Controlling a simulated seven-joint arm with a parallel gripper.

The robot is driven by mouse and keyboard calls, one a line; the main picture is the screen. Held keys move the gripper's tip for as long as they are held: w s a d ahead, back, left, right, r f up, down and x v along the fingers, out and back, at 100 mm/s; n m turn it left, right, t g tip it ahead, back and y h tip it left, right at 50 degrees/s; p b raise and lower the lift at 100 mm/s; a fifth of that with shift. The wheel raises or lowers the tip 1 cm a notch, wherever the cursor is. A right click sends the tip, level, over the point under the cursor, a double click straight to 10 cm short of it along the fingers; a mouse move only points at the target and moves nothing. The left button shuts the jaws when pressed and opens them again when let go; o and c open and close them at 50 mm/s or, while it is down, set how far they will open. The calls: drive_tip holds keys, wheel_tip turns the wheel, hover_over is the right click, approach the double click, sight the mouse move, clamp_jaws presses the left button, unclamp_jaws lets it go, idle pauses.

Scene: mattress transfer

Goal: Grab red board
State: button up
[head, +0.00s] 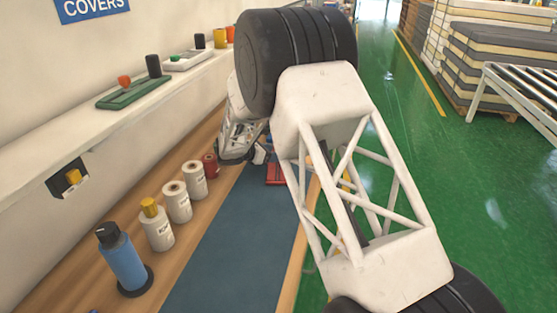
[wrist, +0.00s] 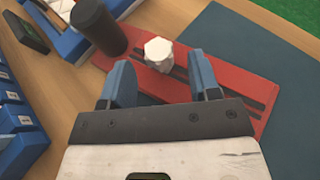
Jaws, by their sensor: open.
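The red board (wrist: 238,78) lies flat on the bench in the wrist view, with a dark slot along it. A white knob (wrist: 158,54) stands up from it. A dark cylinder (wrist: 98,27) stands at its left end; I cannot tell whether it is fixed to it. My gripper (wrist: 160,66) is open, its two blue fingers apart over the board, with the knob beyond the gap between them. Nothing is held. In the head view a small part of the red board (head: 275,175) shows beside my arm, which hides the rest.
A blue mat (head: 228,240) covers part of the wooden bench. Several spools and bottles, including a blue bottle (head: 122,262), line the bench's left side. A green board (head: 134,93) sits on the shelf. Blue bins (wrist: 15,105) stand left in the wrist view.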

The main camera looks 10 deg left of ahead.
drive_tip(key=shift+x, duration=1.8)
clamp_jaws()
